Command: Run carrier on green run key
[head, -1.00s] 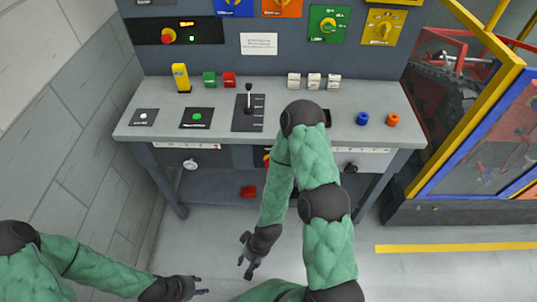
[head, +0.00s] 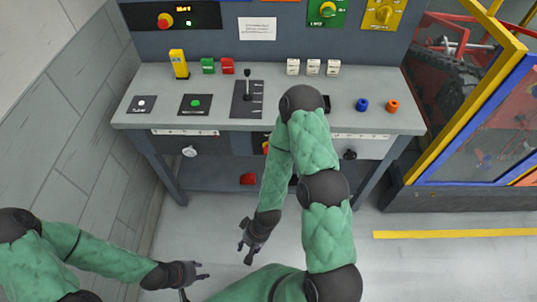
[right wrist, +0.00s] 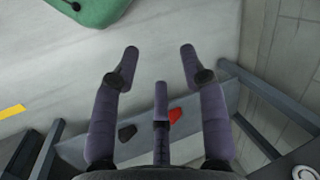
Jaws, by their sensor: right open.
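A green round button (head: 196,103) sits on a black plate on the left part of the grey console top (head: 330,118). A green block (head: 208,65) also stands at the console's back, beside a red one. A tracked vehicle with a red frame (head: 450,70) is partly visible behind the fence at right; the frames do not show whether it moves. My right gripper (head: 246,240) is open and empty, low over the floor in front of the console. It also shows open in the right wrist view (right wrist: 160,60). My left gripper (head: 203,270) is low at the left, apart from the console, its fingers spread and empty.
A lever (head: 247,85) stands on a slotted plate right of the green button. A yellow upright piece (head: 179,63), white blocks (head: 313,67), and blue (head: 362,105) and orange (head: 392,106) knobs are also on top. A wall borders the left. A yellow-blue fence (head: 480,115) is at right.

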